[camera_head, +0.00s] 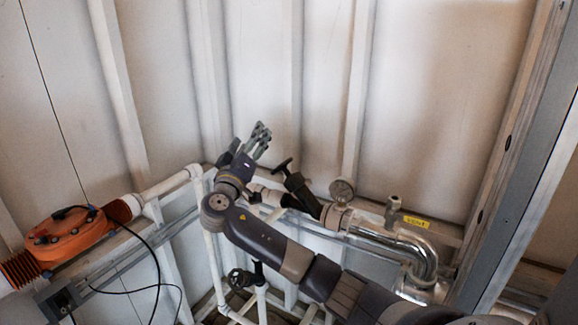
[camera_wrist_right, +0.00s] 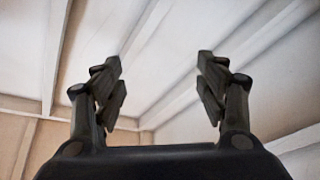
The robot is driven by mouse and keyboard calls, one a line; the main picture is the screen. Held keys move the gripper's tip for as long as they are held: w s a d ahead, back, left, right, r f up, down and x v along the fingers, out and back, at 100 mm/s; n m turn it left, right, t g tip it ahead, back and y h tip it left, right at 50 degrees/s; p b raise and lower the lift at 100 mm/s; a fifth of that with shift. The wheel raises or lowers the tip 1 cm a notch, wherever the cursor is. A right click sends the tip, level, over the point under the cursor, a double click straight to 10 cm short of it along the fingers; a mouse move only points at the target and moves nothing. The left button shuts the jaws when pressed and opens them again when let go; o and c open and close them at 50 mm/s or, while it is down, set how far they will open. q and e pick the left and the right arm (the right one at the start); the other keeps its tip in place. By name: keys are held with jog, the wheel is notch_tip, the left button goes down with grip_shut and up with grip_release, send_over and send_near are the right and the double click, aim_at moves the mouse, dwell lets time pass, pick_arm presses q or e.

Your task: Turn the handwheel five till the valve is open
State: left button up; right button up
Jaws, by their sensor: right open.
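A dark handwheel (camera_head: 282,165) sits on a slanted black valve body (camera_head: 301,193) on the pipe run in the head view, just right of my right gripper. A second dark handwheel (camera_head: 239,279) stands lower, below my right forearm. I cannot tell which of them is handwheel five. My right gripper (camera_head: 262,134) is raised, pointing up, left of and above the upper handwheel, apart from it. In the right wrist view the right gripper (camera_wrist_right: 160,85) is open, with nothing between its fingers. My left gripper is not in view.
An orange reactor unit (camera_head: 68,238) with black cables lies at the left. A round gauge (camera_head: 342,191), a silver bent pipe (camera_head: 412,252) and a yellow label (camera_head: 416,222) are at the right. White pipes run along the panelled wall.

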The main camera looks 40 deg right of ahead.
aim_at(275, 172)
jog(key=s+f+m+g, duration=0.1)
jog(key=s+f+g, duration=0.1)
jog(key=s+f, duration=0.1)
jog(key=s+f+g, duration=0.3)
jog(key=s+f, duration=0.1)
jog(key=shift+s+f+m, duration=0.2)
jog(key=shift+s+m, duration=0.2)
jog(key=shift+g, duration=0.3)
jog(key=p+x, duration=0.3)
jog(key=x, duration=0.6)
jog(key=shift+d+f, duration=0.15)
jog(key=shift+d, duration=0.15)
jog(key=shift+w+d+f, duration=0.15)
jog(key=shift+w+d, duration=0.1)
jog(key=shift+d, duration=0.3)
jog(key=c, duration=0.9)
jog(key=shift+f, duration=0.1)
jog(key=shift+c, duration=0.5)
jog(key=shift+f, duration=0.2)
jog(key=shift+c, duration=1)
